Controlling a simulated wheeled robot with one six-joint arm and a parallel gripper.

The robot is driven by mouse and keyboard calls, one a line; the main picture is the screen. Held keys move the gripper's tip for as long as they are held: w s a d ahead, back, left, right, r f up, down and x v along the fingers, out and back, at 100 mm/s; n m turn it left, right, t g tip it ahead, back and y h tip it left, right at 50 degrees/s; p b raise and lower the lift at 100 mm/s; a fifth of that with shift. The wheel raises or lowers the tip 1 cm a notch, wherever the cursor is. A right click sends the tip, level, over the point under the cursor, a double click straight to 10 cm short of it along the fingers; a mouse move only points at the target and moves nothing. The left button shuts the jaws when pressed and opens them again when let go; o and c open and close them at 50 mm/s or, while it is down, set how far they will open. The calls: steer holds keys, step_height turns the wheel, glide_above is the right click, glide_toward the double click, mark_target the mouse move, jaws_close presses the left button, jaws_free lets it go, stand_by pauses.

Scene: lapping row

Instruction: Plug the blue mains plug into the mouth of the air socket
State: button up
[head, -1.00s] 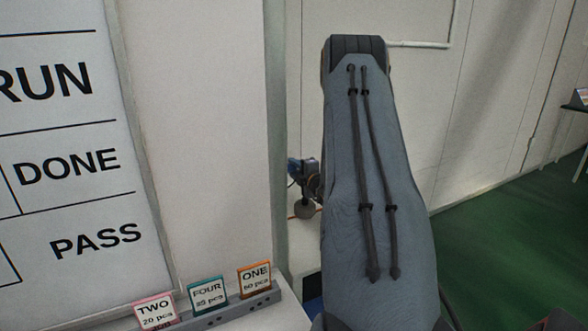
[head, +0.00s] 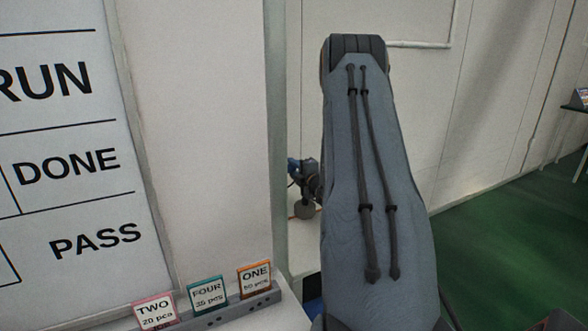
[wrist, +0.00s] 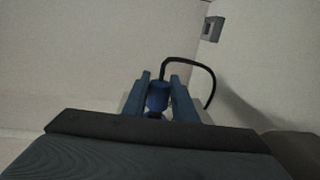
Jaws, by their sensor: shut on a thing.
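My gripper (wrist: 161,82) shows in the wrist view with its two blue fingers closed on the blue mains plug (wrist: 157,97). A black cable (wrist: 197,65) rises from the plug, loops to the right and drops behind the right finger. A small grey box with a dark face (wrist: 212,28) is on the wall at upper right, apart from the gripper; I cannot tell whether it is the air socket. The plug's front end is hidden. In the head view my arm hides most of the gripper area.
In the head view a whiteboard (head: 60,140) fills the left, beside a pale post (head: 190,130). A rail (head: 215,312) with several labelled cards stands at lower left. Pale wall panels lie behind my arm. Green floor (head: 500,250) is open at right.

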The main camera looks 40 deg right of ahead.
steer(key=shift+w+a, duration=0.15)
steer(key=shift+a, duration=0.45)
steer(key=shift+w+a, duration=0.15)
steer(key=shift+a, duration=0.45)
steer(key=o, duration=1.1)
steer(key=shift+s, duration=0.1)
steer(key=shift+v, duration=3.85)
steer(key=shift+a+r, duration=0.1)
